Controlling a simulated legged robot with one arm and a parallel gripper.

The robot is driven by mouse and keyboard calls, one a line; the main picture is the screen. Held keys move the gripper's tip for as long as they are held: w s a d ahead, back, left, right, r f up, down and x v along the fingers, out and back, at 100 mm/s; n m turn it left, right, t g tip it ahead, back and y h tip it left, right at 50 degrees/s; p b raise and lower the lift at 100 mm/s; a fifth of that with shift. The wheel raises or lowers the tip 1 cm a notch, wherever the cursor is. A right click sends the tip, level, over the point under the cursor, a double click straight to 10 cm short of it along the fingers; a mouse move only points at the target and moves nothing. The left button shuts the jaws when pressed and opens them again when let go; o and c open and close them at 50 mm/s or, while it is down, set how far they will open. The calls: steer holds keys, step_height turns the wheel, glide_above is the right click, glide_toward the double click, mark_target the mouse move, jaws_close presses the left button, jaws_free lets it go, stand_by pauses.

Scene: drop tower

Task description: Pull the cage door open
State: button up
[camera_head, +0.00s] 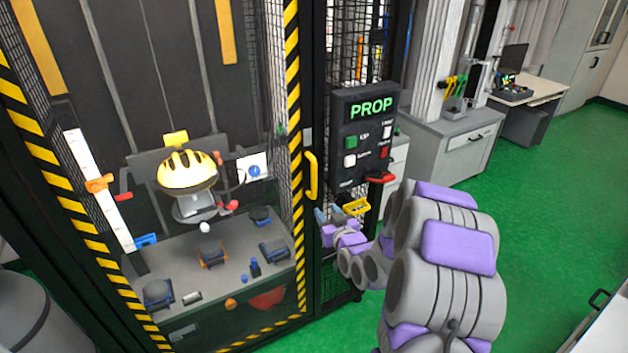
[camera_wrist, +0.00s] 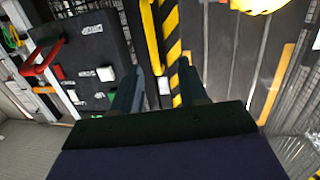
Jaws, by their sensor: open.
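The cage door (camera_head: 294,110) has a black and yellow striped edge and looks shut. Its yellow bar handle (camera_head: 312,176) stands upright beside the stripes. My gripper (camera_head: 322,226) is open, below and slightly right of the handle in the head view. In the wrist view the gripper (camera_wrist: 160,65) has its two fingers spread. The yellow handle (camera_wrist: 152,38) shows beyond them, its near end appearing between the fingertips. The striped edge (camera_wrist: 172,35) also shows there. I see no contact with the handle; the exact depth gap cannot be told.
A black control panel (camera_head: 364,135) marked PROP, with buttons and a red lever (camera_head: 380,177), hangs right of the handle. A yellow helmet (camera_head: 187,170) sits inside the cage above a grey base. Open green floor (camera_head: 540,215) lies to the right, with grey cabinets (camera_head: 455,140) behind.

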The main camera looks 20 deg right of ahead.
mark_target(315, 180)
steer(key=shift+t+h, duration=0.4)
steer(key=shift+t, duration=0.2)
steer(key=w+d+b, duration=0.1)
steer(key=w, duration=0.4)
steer(key=w+d+b, duration=0.1)
steer(key=w, duration=0.4)
steer(key=w+d+b, duration=0.1)
steer(key=w, duration=0.5)
steer(key=shift+d, duration=0.25)
steer(key=shift+w+r+m, duration=0.15)
steer(key=shift+w+m, duration=0.15)
steer(key=shift+w, duration=0.3)
jaws_close()
